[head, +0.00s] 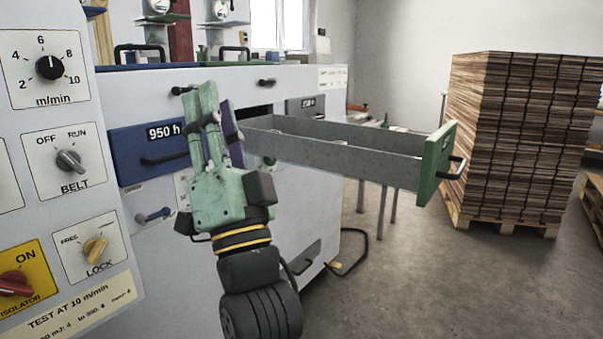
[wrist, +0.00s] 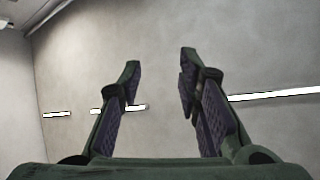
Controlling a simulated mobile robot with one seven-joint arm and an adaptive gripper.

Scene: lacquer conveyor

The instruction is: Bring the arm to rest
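My gripper (head: 210,105) is green with dark pads and points upward in front of the conveyor machine. In the wrist view my gripper (wrist: 158,80) has its two fingers apart with nothing between them. Behind the fingers that view shows only a plain wall or ceiling with bright light strips. My gripper appears apart from the machine front, though the exact gap is hard to tell.
A long grey drawer (head: 345,145) with a green front (head: 437,162) sticks out of the machine to the right of my gripper. A blue drawer (head: 135,138) marked 950 h is shut. A control panel (head: 60,200) stands at left.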

